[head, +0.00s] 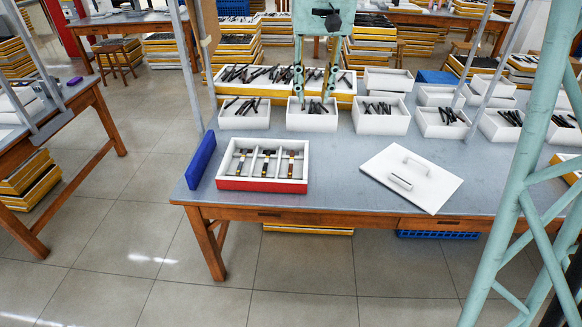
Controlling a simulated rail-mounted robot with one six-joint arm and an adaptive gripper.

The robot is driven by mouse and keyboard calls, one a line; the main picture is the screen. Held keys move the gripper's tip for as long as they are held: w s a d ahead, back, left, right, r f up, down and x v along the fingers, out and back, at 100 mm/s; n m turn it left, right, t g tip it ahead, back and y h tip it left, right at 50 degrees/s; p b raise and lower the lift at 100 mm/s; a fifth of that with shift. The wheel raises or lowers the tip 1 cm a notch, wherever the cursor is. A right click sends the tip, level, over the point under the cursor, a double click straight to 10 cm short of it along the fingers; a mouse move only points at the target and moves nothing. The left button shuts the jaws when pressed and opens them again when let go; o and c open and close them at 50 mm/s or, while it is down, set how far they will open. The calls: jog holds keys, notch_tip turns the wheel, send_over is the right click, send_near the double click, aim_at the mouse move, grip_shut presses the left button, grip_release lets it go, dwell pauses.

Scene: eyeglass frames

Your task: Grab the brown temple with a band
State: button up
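A white tray with a red front (262,184) sits near the front left of the table in the head view. It has three compartments, each holding a slim temple piece. The left temple (241,162), the middle temple (266,163) and the right temple (291,164) lie lengthwise, front to back. All look dark with lighter or brownish parts. The right one shows orange-brown patches. They are too small to tell clearly which is the brown temple with a band.
A white lid with a handle (430,190) lies right of the tray. A blue block (201,160) stands at the table's left edge. White boxes of dark temples (311,120) line the back. Bare tabletop (335,170) lies between tray and lid.

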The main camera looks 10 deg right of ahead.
jog(key=w+f+g, duration=0.1)
jog(key=w+f, duration=1.2)
jog(key=w, duration=0.3)
jog(key=m, duration=0.1)
send_over(291, 165)
notch_tip(291, 165, down, 17)
jog(key=shift+w+f+m+g, duration=0.1)
jog(key=shift+f+m+g, duration=0.2)
jog(key=shift+g, duration=0.1)
jog(key=shift+f+b, duration=0.45)
jog(key=shift+f, duration=3.85)
jog(key=shift+f+b, duration=0.45)
jog(key=shift+f, duration=2.15)
jog(key=shift+c, duration=0.6)
grip_shut()
